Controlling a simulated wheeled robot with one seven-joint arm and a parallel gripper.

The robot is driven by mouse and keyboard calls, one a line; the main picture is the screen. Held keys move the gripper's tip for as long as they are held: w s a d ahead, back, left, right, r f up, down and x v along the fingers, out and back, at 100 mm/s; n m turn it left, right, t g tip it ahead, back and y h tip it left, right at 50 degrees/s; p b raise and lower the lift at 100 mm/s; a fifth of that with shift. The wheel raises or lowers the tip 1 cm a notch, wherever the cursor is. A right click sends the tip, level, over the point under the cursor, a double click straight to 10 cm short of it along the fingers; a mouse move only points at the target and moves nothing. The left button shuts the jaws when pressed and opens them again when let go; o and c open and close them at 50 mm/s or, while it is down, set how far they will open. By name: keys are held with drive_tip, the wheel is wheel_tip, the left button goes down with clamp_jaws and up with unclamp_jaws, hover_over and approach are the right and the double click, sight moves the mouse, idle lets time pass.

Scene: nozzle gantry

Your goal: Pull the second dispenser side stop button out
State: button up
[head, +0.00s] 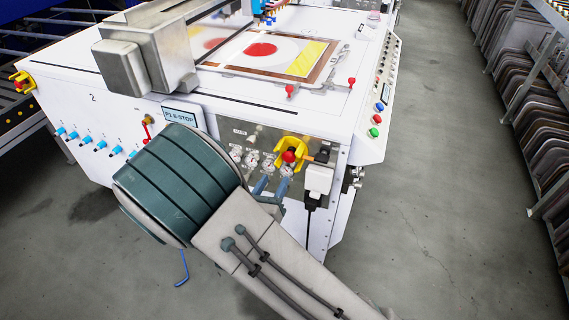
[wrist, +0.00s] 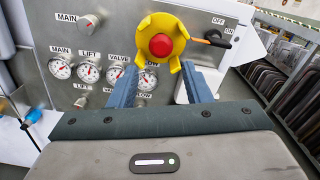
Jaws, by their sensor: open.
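A red stop button (wrist: 160,45) sits in a yellow shroud (wrist: 146,26) on the grey gauge panel in the wrist view. The head view shows the same red button (head: 289,157) at the machine's near corner. No readable label names it as the second dispenser's. Another red button in a yellow guard (head: 20,82) is at the machine's far left corner. My gripper (wrist: 160,82) is open, with its blue fingers spread below the shroud and nothing held between them. In the head view my fingers show partly behind my arm. Whether they touch the panel is unclear.
Several pressure gauges (wrist: 89,73) lie behind and left of my fingers. A white plug box (head: 318,180) with a black cable is beside the panel. Floor on the right is clear up to racks (head: 536,115).

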sight(287, 158)
drive_tip(key=x, duration=0.8)
drive_tip(key=shift+w+d, duration=0.15)
drive_tip(key=shift+w, duration=0.15)
